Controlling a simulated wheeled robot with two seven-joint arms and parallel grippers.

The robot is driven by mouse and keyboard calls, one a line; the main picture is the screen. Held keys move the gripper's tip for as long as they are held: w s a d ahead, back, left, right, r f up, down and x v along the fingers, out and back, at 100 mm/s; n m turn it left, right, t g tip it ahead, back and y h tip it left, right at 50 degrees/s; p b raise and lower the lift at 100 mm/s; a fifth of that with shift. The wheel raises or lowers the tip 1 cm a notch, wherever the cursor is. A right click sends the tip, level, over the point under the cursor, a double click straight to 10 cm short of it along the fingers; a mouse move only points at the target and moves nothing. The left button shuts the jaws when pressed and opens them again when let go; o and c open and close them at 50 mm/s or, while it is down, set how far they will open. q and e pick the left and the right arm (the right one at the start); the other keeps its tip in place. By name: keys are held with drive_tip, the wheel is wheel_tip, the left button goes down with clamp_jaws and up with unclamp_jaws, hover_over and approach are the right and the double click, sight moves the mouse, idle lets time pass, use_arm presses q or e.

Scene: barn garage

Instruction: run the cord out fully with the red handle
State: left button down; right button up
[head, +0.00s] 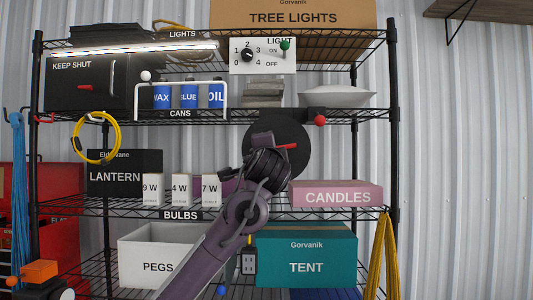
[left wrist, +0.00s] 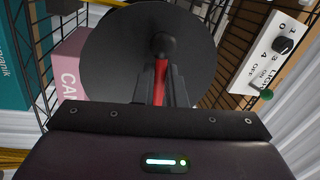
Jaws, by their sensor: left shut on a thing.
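A dark round reel (head: 292,133) stands at the middle shelf level, behind my left gripper. In the left wrist view the reel (left wrist: 110,60) is a broad dark disc with a hub. The red handle (head: 288,146) shows beside the gripper; in the left wrist view the red handle (left wrist: 160,82) lies between the two fingers. My left gripper (left wrist: 163,90) is shut on it. In the head view my left gripper (head: 275,155) partly covers the reel. A dark outlet block (head: 249,264) hangs below on a short yellow piece; its link to the reel is hidden. My right gripper is not in view.
A pink CANDLES box (head: 337,194) and a teal TENT box (head: 306,259) sit close to the right of my arm. Bulb boxes (head: 181,189) stand left. A switch panel (head: 262,56) and a red knob (head: 320,120) are above. Yellow cords (head: 382,255) hang at right.

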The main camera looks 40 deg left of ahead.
use_arm(q)
drive_tip(key=shift+f, duration=0.1)
drive_tip(key=c, duration=1.5)
unclamp_jaws()
drive_tip(key=shift+s, duration=0.1)
drive_tip(key=b+v, duration=0.3)
drive_tip(key=v, duration=0.4)
drive_tip(key=shift+s+d, duration=0.2)
drive_tip(key=shift+s, duration=0.05)
